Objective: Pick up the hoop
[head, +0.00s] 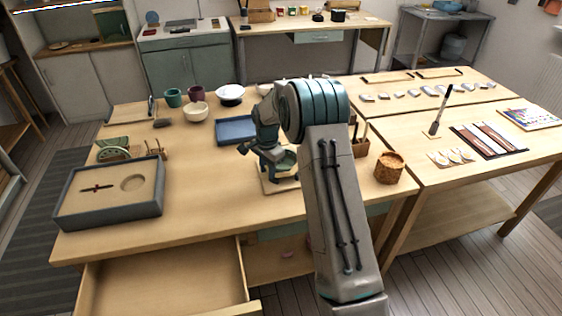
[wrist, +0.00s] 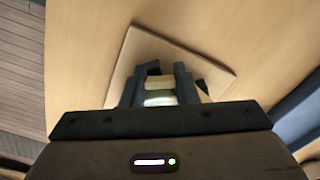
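My gripper (head: 272,168) reaches down over a square wooden board (head: 285,184) near the middle of the front table. A green round bowl-like thing (head: 287,160) shows beside it, partly hidden by my arm. In the wrist view, my two dark fingers (wrist: 158,88) stand apart over the board (wrist: 137,50), with a tan piece and a pale greenish piece between them; whether they touch these I cannot tell. No hoop is clearly made out. A thin round outline (head: 133,183) lies in the grey box, and a green ring-like thing (head: 113,153) stands behind that box; either could be it.
The grey box (head: 110,208) stands at the front left, above an open drawer (head: 165,280). A blue tray (head: 236,130), bowls (head: 195,111) and cups (head: 174,97) stand behind. A cork-coloured pot (head: 389,168) is at the right edge.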

